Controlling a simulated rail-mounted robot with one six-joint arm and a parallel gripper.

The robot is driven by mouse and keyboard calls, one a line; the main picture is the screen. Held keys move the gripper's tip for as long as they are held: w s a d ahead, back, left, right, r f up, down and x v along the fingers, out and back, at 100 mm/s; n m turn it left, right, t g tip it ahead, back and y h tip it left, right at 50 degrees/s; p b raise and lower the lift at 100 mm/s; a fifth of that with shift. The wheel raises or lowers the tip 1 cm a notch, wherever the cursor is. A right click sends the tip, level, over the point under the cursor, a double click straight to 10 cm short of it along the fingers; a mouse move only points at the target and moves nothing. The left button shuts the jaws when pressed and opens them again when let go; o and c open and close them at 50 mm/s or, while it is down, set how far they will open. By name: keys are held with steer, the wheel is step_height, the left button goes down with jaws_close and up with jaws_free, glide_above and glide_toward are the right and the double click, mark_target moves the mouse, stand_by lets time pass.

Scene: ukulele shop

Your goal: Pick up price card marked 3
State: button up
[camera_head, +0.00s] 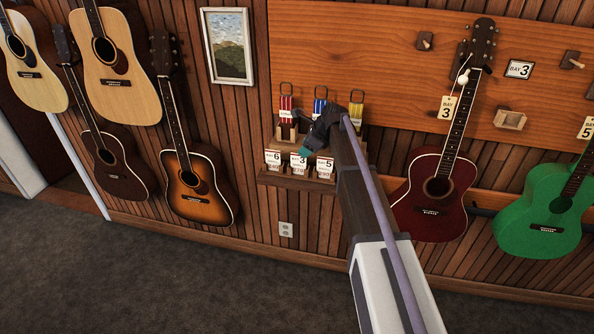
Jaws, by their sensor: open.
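The price card marked 3 (298,163) is a small white card with a red lower edge. It stands in the middle of the front row of a wooden wall rack (268,178), between a card marked 6 (273,160) and a card marked 5 (324,168). My gripper (305,153) is open and points down at the rack from the upper right. Its tip shows at or just above the top edge of card 3. I cannot tell whether it touches the card. My arm hides part of the rack's right side.
Red, blue and yellow packets (287,106) hang above the cards. A red guitar (432,205) with a hanging 3 tag (447,107) is to the right, below a BAY 3 plaque (519,69). A green guitar (540,222) is farther right. A sunburst guitar (197,185) hangs left.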

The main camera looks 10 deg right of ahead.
step_height(320, 180, down, 2)
steer(key=b, duration=0.5)
glide_above(296, 173)
steer(key=f, duration=0.4)
steer(key=shift+w+d+f, duration=0.15)
steer(key=shift+d+f, duration=0.05)
steer(key=shift+w+a+f, duration=0.1)
steer(key=shift+a, duration=0.1)
steer(key=shift+r, duration=0.25)
jaws_close()
